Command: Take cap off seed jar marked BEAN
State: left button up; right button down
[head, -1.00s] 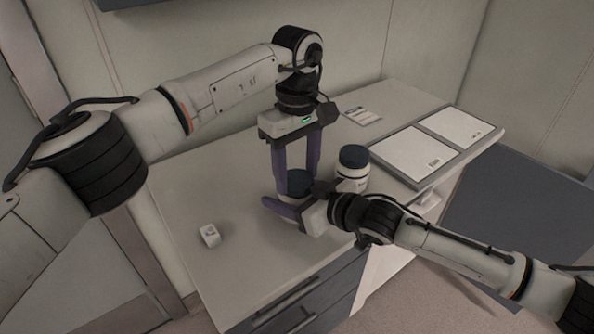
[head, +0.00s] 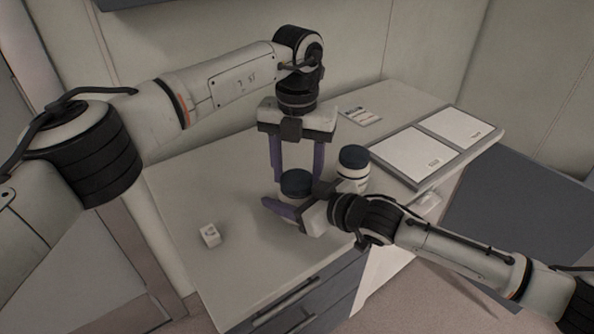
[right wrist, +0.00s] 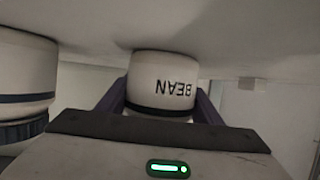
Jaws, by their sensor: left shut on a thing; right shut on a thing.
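The seed jar marked BEAN (right wrist: 165,80) is white with a dark band and appears upside down in the right wrist view. In the head view its dark blue cap (head: 295,183) shows on top, while most of its body is hidden behind my right gripper. My right gripper (head: 296,207) is shut around the jar's body from the right, near the counter. My left gripper (head: 297,178) points straight down from above, its two purple fingers shut on either side of the cap. I cannot tell whether the cap is loose; it sits at the jar's top.
A second white jar with a dark cap (head: 353,158) stands close behind to the right; it also shows in the right wrist view (right wrist: 25,75). A small white block (head: 210,235) lies at the left. Flat panels (head: 415,153) and a card (head: 360,116) lie farther back.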

aim_at(297, 179)
pick_arm(q)
jog(key=n, duration=0.4)
jog(key=shift+n, duration=0.3)
jog(key=n, duration=0.6)
jog(key=shift+r, duration=0.15)
jog(key=shift+r, duration=1)
jog(key=shift+r, duration=2)
pick_arm(e)
jog(key=shift+c, duration=2.3)
grip_release()
